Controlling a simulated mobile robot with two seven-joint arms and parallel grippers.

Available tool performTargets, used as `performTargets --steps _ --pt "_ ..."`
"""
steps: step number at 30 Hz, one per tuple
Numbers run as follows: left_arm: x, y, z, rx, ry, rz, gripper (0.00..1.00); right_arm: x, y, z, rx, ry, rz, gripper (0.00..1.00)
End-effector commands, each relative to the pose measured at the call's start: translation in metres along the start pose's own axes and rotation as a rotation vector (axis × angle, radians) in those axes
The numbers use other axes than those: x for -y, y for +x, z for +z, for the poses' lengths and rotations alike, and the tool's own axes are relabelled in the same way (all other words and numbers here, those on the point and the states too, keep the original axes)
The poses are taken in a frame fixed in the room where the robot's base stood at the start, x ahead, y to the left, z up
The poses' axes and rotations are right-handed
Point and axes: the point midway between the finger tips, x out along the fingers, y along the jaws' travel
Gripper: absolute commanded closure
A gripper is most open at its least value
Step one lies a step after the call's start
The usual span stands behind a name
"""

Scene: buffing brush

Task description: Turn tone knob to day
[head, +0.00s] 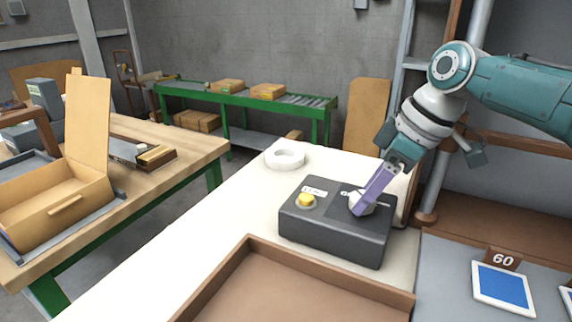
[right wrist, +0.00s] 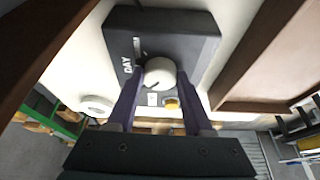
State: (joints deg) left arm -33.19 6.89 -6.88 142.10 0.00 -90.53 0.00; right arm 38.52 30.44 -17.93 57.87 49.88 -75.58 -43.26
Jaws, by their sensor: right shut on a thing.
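The dark grey control box (head: 332,235) stands on the white tabletop. Its white round tone knob (head: 355,207) is on the right part of its top and also shows in the right wrist view (right wrist: 160,71). My right gripper (head: 367,204) reaches down to the knob, and its purple fingers are shut on the knob's sides. In the right wrist view the word DAY (right wrist: 127,66) is printed beside the knob, with a second label partly readable near it. I cannot tell clearly where the knob's pointer stands. My left gripper is not in view.
A yellow button (head: 306,200) sits on the box left of the knob. A white ring (head: 285,158) lies behind the box. A brown tray (head: 225,278) is in front. The white tabletop left of the box is clear.

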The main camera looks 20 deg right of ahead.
Motion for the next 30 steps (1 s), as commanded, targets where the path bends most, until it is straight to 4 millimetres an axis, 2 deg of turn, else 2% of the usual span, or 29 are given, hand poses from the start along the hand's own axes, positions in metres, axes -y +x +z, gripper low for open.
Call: performTargets --steps 3,13,20,30 --pt "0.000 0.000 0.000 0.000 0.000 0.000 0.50 0.000 0.000 0.000 0.000 0.000 -0.001 1.00" --pt "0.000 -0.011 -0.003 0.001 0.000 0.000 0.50 0.001 -0.003 -0.001 0.001 0.040 0.014 1.00" --pt "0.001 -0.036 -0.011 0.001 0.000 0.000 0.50 0.003 -0.006 -0.003 0.000 0.166 0.065 1.00" --pt "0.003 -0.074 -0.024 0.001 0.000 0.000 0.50 0.006 -0.005 -0.004 0.000 0.445 0.180 1.00"
